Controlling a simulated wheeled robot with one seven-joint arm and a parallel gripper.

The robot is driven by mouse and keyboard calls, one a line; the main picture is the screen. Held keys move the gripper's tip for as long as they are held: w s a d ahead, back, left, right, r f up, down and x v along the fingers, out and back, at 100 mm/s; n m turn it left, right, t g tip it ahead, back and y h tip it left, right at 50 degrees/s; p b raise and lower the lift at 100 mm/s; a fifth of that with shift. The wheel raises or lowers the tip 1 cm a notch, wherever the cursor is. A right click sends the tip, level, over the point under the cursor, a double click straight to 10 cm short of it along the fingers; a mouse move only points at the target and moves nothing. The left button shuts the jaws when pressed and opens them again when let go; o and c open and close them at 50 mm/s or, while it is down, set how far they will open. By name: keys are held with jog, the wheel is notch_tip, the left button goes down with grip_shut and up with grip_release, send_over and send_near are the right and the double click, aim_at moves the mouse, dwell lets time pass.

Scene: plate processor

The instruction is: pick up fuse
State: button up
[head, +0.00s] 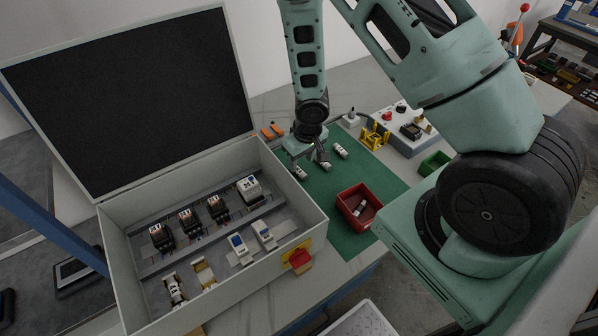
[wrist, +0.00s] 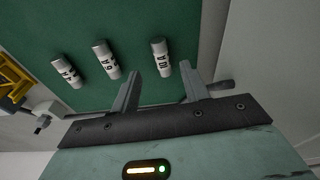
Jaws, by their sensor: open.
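Three white cylindrical fuses with dark printed markings lie on the green mat (wrist: 130,25). In the wrist view they are a left fuse (wrist: 66,71), a middle fuse (wrist: 106,59) and a right fuse (wrist: 161,56). My gripper (wrist: 160,72) is open and empty. The right fuse shows in the gap between its two fingertips, seemingly just beyond them; contact is not visible. In the head view my gripper (head: 320,160) hangs low over the mat, with one fuse (head: 340,151) to its right and another (head: 299,172) to its left.
A red bin (head: 345,211) with white pieces inside stands on the mat. An open grey box (head: 312,225) with several modules is at the left. A yellow stand (head: 375,136), a control box (head: 408,141) and a green bin (head: 434,163) stand behind and to the right.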

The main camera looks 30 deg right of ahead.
aim_at(299, 170)
jog(key=shift+w+a+f+p, duration=0.1)
jog(key=shift+w+f+p, duration=0.1)
jog(key=shift+f, duration=0.85)
jog(key=shift+w+a+f+p, duration=0.1)
jog(key=shift+f+p, duration=0.05)
jog(key=shift+f, duration=0.85)
grip_shut()
jog(key=shift+r, duration=0.1)
